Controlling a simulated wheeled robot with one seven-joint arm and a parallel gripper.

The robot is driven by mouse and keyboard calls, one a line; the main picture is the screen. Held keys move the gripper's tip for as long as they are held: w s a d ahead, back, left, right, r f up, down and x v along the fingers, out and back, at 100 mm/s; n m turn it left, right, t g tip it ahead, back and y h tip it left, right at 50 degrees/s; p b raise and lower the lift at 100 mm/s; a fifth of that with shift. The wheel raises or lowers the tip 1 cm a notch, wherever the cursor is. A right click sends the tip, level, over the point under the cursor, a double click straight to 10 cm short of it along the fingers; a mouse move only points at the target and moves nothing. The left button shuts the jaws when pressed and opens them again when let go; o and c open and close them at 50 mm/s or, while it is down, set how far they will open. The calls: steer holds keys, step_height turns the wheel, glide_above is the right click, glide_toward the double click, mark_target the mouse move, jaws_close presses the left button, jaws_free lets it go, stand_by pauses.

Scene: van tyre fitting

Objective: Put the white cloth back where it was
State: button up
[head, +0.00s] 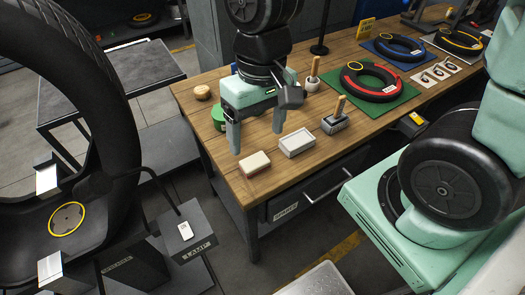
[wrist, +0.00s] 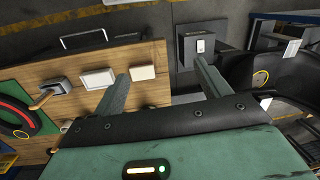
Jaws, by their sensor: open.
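A small cream-white block (head: 254,162), which looks like the folded white cloth, lies on the front left of the wooden bench. It also shows in the wrist view (wrist: 142,73). Beside it to the right is a shallow white tray (head: 297,142), which looks empty; the wrist view shows it too (wrist: 97,78). My gripper (head: 256,132) is open and empty, fingers pointing down over the bench, behind the cream-white block and apart from it. In the wrist view, the block shows between the fingers (wrist: 162,84), nearer the left one.
A grey block with a wooden handle (head: 335,122) stands right of the tray. A green round item (head: 218,115) is partly hidden by my gripper. A red-marked tyre (head: 371,82) lies on a green mat. A large upright tyre (head: 105,100) and a lamp box (head: 189,236) stand left.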

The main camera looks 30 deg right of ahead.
steer(key=s+a+r+n, duration=0.2)
steer(key=s+a+n, duration=0.1)
steer(key=s+n, duration=0.3)
steer(key=shift+s+r+t+h, duration=0.3)
steer(key=shift+s+t, duration=0.1)
steer(key=shift+s, duration=0.15)
steer(key=shift+a, duration=0.1)
steer(key=shift+f+b, duration=0.7)
steer(key=shift+f, duration=0.05)
